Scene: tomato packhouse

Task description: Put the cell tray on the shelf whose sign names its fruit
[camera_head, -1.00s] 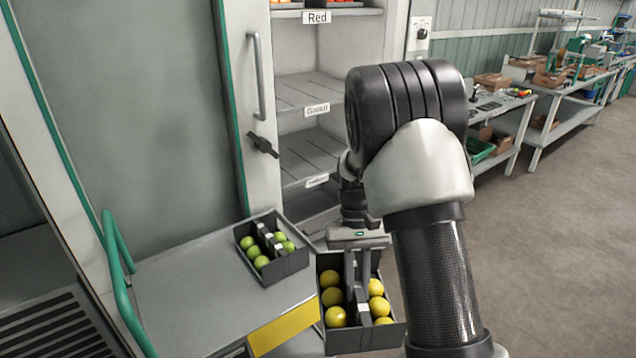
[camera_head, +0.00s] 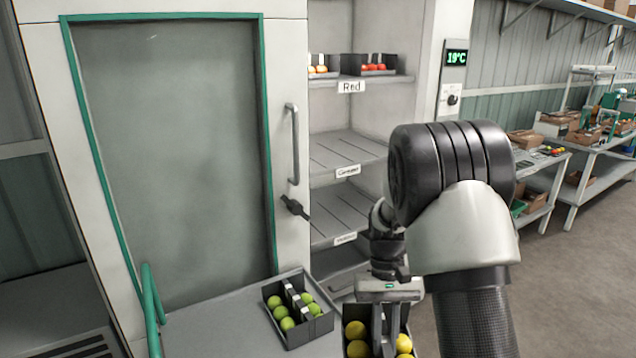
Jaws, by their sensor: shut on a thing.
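My gripper (camera_head: 384,325) is shut on a dark cell tray (camera_head: 352,312) of yellow fruit, at the bottom centre. The tray's lower part is cut off by the picture edge. It hangs in front of a shelf unit. The top shelf (camera_head: 328,83) has a sign (camera_head: 351,87) reading "Red". The middle shelf (camera_head: 335,150) has a sign (camera_head: 348,172) that looked like "Green" in the earlier frame. The lower shelf (camera_head: 332,212) has a sign (camera_head: 345,239) too small to read. The middle and lower shelves look bare; my arm hides their right side.
Another dark tray (camera_head: 312,331) with green fruit stands on a grey surface (camera_head: 215,322), left of my gripper. Trays (camera_head: 368,71) of red and orange fruit sit on the top shelf. A cabinet door (camera_head: 185,150) with a handle (camera_head: 293,140) stands left. Workbenches (camera_head: 560,150) line the right.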

